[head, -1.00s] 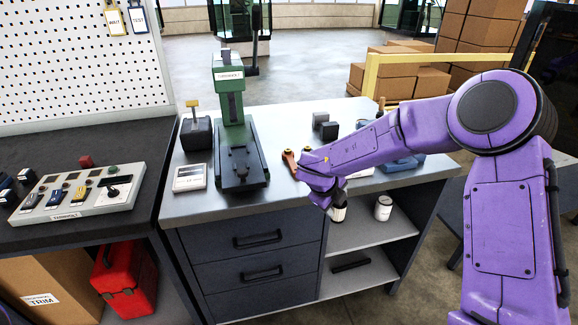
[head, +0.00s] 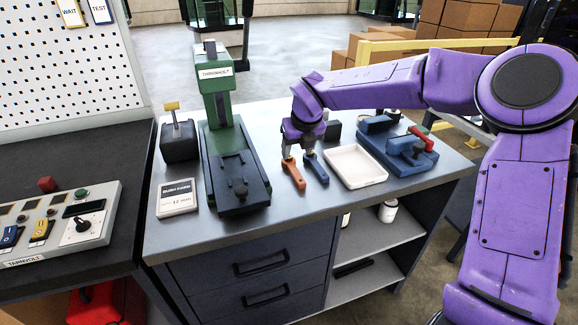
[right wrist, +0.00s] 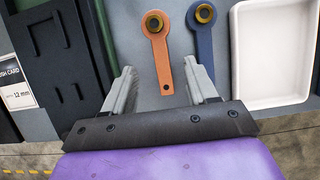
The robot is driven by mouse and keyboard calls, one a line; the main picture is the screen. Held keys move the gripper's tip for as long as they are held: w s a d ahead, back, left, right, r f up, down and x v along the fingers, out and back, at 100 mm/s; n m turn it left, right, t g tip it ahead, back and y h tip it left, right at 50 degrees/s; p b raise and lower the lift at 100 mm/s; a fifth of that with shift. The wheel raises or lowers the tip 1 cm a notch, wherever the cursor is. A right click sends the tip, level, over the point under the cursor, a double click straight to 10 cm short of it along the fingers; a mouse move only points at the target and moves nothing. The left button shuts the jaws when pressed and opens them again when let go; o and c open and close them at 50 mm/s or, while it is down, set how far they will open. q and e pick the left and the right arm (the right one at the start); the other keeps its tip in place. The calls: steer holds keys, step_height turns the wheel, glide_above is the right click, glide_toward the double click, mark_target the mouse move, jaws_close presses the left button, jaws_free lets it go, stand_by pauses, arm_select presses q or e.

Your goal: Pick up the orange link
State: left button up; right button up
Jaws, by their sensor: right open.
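The orange link (head: 293,173) lies flat on the grey bench top, a short bar with a brass bushing at its far end. It also shows in the right wrist view (right wrist: 160,60), ahead of and between the fingertips. A similar blue link (head: 317,168) lies close on its right. My right gripper (head: 299,154) is open and empty, pointing down above the far ends of the links. In the right wrist view its fingers (right wrist: 160,75) stand apart, the right finger near the blue link (right wrist: 203,50). My left gripper is not in view.
A white tray (head: 356,182) lies right of the links, with a blue vise-like fixture (head: 400,150) with a red handle beyond it. A green press (head: 222,135) and a white card (head: 177,197) stand to the left. Bare bench top lies in front of the links.

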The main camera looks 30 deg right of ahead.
mark_target(292, 166)
steer(key=p+x, duration=0.1)
steer(key=x, duration=0.7)
steer(key=shift+r, duration=0.1)
jaws_close()
